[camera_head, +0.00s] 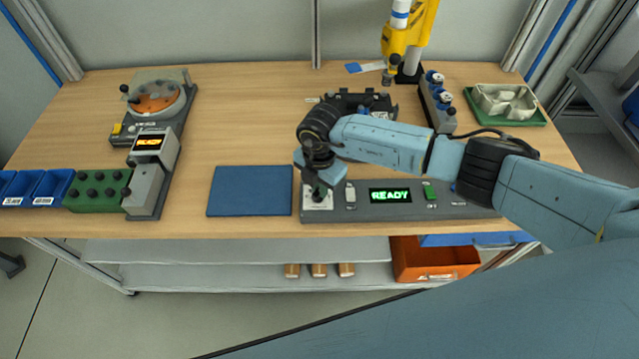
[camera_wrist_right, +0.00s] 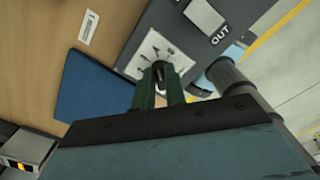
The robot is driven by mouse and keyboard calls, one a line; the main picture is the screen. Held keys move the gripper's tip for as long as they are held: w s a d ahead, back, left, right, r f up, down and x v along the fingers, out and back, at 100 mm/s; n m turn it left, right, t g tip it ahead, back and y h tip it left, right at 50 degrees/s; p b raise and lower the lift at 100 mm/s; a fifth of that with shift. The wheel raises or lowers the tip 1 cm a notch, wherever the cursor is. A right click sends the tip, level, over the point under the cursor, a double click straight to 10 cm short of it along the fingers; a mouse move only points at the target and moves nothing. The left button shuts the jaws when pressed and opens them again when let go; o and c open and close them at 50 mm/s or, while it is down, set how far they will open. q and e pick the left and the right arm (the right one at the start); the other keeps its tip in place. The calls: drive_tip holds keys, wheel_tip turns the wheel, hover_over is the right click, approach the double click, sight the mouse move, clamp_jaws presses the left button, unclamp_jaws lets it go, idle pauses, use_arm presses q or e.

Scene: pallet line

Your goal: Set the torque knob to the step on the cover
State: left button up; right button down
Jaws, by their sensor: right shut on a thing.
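The torque knob (camera_wrist_right: 158,70) is a small dark knob on a white dial plate (camera_wrist_right: 146,54) with dark marks, seen in the right wrist view. The dial plate (camera_head: 316,203) is at the left end of a grey control panel (camera_head: 400,212) in the head view. My right gripper (camera_wrist_right: 161,82) has green fingers and is shut on the knob; it comes down over the dial in the head view (camera_head: 319,190). The fingers and wrist hide part of the knob, and its setting cannot be read. My left gripper is not in view. I cannot make out a step mark on a cover.
The panel display (camera_head: 390,196) reads READY, with a green button (camera_head: 429,191) beside it. A blue mat (camera_head: 250,191) lies left of the panel. A black fixture (camera_head: 362,100) stands behind my arm. At left are a unit with an orange disc (camera_head: 155,97) and a green block (camera_head: 97,190).

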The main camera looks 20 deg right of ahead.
drive_tip(key=c, duration=1.4)
unclamp_jaws()
drive_tip(key=shift+c, duration=0.2)
drive_tip(key=shift+r, duration=0.1)
wheel_tip(320, 180, up, 13)
drive_tip(key=shift+r+b, duration=0.15)
drive_tip(key=shift+b, duration=0.25)
